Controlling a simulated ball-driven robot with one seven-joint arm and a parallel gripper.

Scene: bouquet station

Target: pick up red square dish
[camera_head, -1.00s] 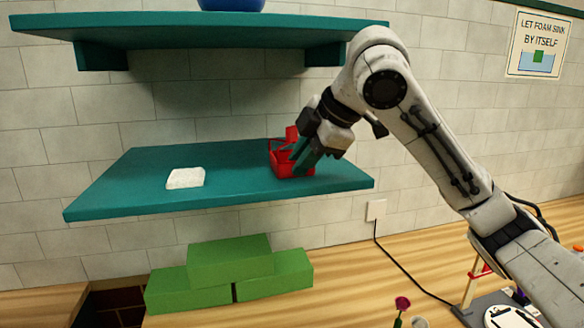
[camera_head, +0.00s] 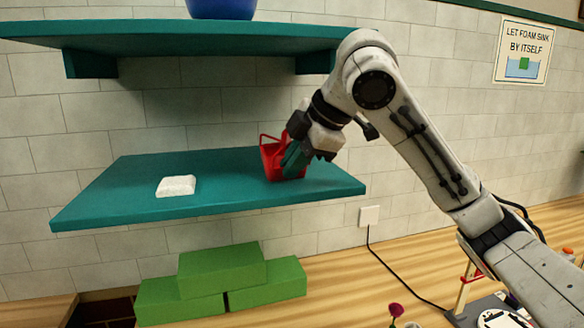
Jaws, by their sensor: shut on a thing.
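The red square dish (camera_head: 270,158) is on the right part of the lower teal shelf. It looks tilted, with its left side raised, and part of it is hidden behind my gripper. My gripper (camera_head: 293,160) comes from the right and is shut on the dish's near right side. I cannot tell whether the dish's bottom still touches the shelf.
A white block (camera_head: 176,186) lies on the left of the lower teal shelf (camera_head: 115,205). An upper teal shelf (camera_head: 190,38) with a blue pot (camera_head: 222,8) hangs above. Green foam blocks (camera_head: 222,272) are stacked on the wooden counter (camera_head: 345,275) below. The shelf between block and dish is clear.

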